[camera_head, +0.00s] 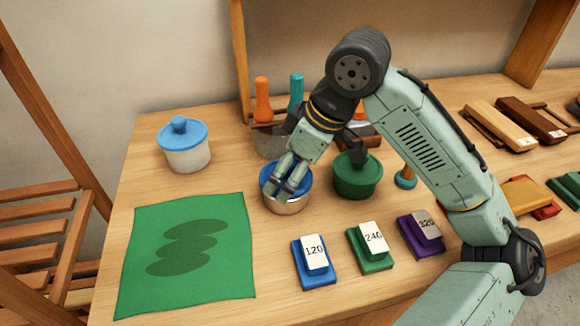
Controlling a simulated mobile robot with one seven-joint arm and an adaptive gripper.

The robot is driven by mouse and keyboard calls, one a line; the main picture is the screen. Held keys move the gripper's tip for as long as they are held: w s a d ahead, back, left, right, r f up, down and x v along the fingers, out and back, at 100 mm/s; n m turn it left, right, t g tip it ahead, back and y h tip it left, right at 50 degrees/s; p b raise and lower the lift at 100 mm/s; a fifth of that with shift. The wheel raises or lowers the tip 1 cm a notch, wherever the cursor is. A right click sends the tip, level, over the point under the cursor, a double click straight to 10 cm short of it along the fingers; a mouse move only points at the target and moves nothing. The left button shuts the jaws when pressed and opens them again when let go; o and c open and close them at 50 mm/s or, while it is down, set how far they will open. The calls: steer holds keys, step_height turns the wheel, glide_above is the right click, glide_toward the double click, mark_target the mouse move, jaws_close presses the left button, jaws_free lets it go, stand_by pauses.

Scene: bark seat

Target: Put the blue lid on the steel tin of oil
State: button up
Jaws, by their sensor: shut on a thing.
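The steel tin (287,207) stands on the bench, left of the green lidded pot. The blue lid (303,183) is at the tin's mouth and covers its top. It looks roughly level; I cannot tell whether it is fully seated or slightly above the rim. My gripper (283,190) points down at the lid's middle, its fingers shut on the lid. The fingers hide the lid's grip and part of its top.
A white jar with another blue lid (183,147) stands at back left. A green pot (357,176) is close right of the tin. Sanding blocks (314,258) lie in front. A green cloth (185,255) lies left. Tool handles (262,101) rise behind my gripper.

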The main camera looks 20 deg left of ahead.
steer(key=shift+s+f+b, duration=0.1)
steer(key=shift+f+b, duration=0.2)
steer(key=shift+f, duration=0.3)
steer(key=o, duration=1)
stand_by(0.3)
steer(key=shift+a+r+p, duration=0.1)
steer(key=shift+r+p, duration=0.9)
steer(key=shift+p, duration=0.05)
steer(key=shift+r+p, duration=1.4)
steer(key=shift+r, duration=0.15)
steer(key=shift+r+p, duration=0.35)
steer(key=shift+r, duration=0.65)
